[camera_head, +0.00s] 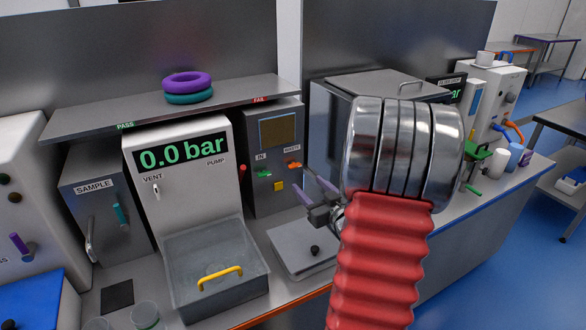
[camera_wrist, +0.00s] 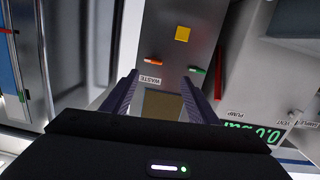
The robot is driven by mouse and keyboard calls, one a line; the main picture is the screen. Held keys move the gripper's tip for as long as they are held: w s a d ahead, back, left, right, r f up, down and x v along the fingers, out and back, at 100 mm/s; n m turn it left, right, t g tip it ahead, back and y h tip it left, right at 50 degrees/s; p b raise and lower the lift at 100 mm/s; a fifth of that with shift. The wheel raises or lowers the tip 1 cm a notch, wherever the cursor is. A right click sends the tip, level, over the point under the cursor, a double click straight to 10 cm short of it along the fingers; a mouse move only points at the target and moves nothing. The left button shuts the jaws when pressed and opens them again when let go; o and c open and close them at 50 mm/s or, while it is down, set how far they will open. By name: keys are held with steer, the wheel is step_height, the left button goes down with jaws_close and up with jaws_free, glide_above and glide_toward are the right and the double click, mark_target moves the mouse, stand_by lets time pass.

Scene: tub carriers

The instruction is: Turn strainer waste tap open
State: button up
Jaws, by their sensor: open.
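The strainer (camera_head: 288,196) is a grey steel unit with a small dark display, an orange-red tap (camera_head: 292,164) under a WASTE label and a green tap (camera_head: 263,174) under an IN label. In the wrist view the panel is upside down, with the orange waste tap (camera_wrist: 153,62) lying crosswise beyond the WASTE label and the green tap (camera_wrist: 195,69) to its right. My gripper (camera_head: 303,182) is open and empty in front of the panel, its purple fingers pointing at it. In the wrist view the fingers (camera_wrist: 160,78) straddle the display area, apart from both taps.
A yellow square button (camera_head: 278,186) sits below the taps. A pressure unit (camera_head: 190,175) reading 0.0 bar stands left, behind a grey tub (camera_head: 215,284) with a yellow handle. Purple and teal rings (camera_head: 187,86) lie on the shelf above. My arm hides part of the bench at right.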

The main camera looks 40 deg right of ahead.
mark_target(296, 166)
steer(key=shift+s+d+f+t, duration=0.25)
steer(key=shift+s+d+t, duration=0.1)
steer(key=shift+s, duration=0.3)
steer(key=shift+s+d+f+t, duration=0.2)
steer(key=shift+s+d+t, duration=0.1)
steer(key=shift+s, duration=0.3)
steer(key=shift+w, duration=0.1)
steer(key=x, duration=1.3)
steer(key=shift+w+f, duration=0.1)
steer(key=shift+w, duration=0.25)
steer(key=c, duration=1)
